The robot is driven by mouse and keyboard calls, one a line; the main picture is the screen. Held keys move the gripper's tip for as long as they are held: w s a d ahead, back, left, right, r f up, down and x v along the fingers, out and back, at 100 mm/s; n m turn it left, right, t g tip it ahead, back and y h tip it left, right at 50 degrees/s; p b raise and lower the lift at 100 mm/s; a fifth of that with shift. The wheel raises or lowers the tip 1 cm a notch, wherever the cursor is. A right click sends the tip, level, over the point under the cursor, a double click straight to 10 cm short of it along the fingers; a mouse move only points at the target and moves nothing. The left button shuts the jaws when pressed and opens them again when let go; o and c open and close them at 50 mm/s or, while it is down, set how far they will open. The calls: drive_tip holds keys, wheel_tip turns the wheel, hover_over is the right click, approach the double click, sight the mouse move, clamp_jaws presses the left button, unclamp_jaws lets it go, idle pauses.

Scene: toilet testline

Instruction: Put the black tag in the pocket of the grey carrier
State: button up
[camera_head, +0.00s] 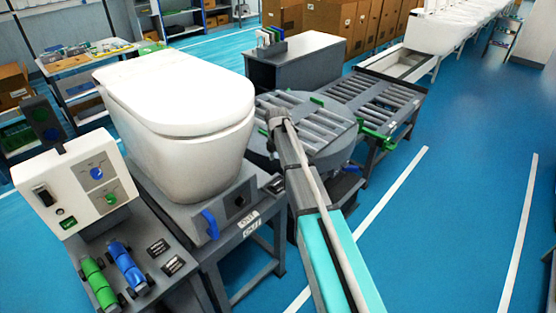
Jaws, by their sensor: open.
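The grey carrier (222,206) sits on the line under a white toilet (180,100). Its near side shows a blue handle (210,223) and a small dark square with a spot on it; I cannot tell whether this is the pocket. A small rack of upright coloured tags (270,37) stands on a grey cabinet behind the line; white, green and blue show, and I cannot clearly pick out a black one. My arm reaches up from the bottom, right of the carrier, ending in a grey joint. My gripper is not visible.
A control box (75,187) stands left of the toilet, with green (100,286) and blue (127,267) cylinders before it. A round roller table (308,125) and a straight roller conveyor (375,100) lie behind my arm. Blue floor (455,210) is clear at right.

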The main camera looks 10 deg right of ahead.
drive_tip(key=shift+s, duration=0.1)
drive_tip(key=s+m, duration=2.5)
drive_tip(key=s, duration=0.4)
drive_tip(key=shift+d, duration=0.25)
